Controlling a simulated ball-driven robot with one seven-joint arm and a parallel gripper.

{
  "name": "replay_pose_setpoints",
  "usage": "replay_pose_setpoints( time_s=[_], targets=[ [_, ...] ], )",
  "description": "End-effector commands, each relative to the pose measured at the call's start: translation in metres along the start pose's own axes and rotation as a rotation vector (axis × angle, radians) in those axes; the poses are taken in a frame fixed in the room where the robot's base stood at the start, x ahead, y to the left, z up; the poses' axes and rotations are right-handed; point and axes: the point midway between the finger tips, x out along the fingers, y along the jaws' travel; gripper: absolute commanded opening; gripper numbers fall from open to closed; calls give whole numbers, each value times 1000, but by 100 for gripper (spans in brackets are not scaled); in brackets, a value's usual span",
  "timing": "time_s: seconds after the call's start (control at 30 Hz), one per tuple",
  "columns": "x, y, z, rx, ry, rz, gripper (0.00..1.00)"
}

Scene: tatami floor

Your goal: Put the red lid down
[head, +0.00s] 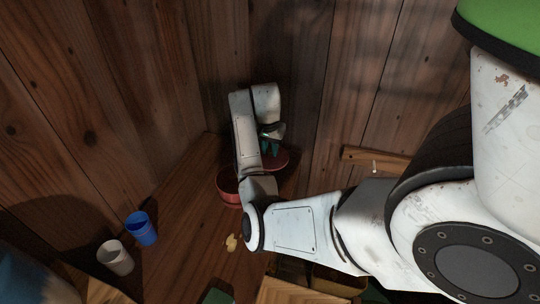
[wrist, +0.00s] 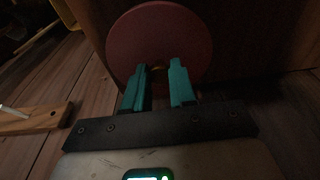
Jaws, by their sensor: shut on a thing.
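The red lid (head: 281,161) is a round, dull red disc at my gripper, partly hidden by my arm in the head view. In the wrist view the lid (wrist: 125,38) fills the top middle, its face toward the camera. My gripper (head: 270,148) has teal fingers. In the wrist view my gripper (wrist: 157,75) is shut on the lid near its centre, at what looks like a small knob. A red pot (head: 226,190) stands on the wooden top just left of the lid, partly behind my arm. Whether the lid touches any surface I cannot tell.
The wooden top (head: 185,185) runs into a corner of plank walls. A blue cup (head: 141,229) and a white cup (head: 115,258) stand at its left front. Small yellow pieces (head: 232,242) lie near my forearm. A wooden bar (head: 375,159) is at the right.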

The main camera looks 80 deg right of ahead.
Motion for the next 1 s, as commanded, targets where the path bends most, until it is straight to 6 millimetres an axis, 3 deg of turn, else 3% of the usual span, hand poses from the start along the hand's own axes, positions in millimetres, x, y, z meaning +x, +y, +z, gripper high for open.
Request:
replay_pose_setpoints(
  time_s=[0.23,0.63,0.67,0.9,1.0],
  targets=[
    [29,-1,3,-1,0,1,0],
    [35,0,4,0,0,0,0],
    [35,0,4,0,0,0,27],
    [35,0,4,0,0,0,50],
    [34,0,4,0,0,0,51]
  ],
)
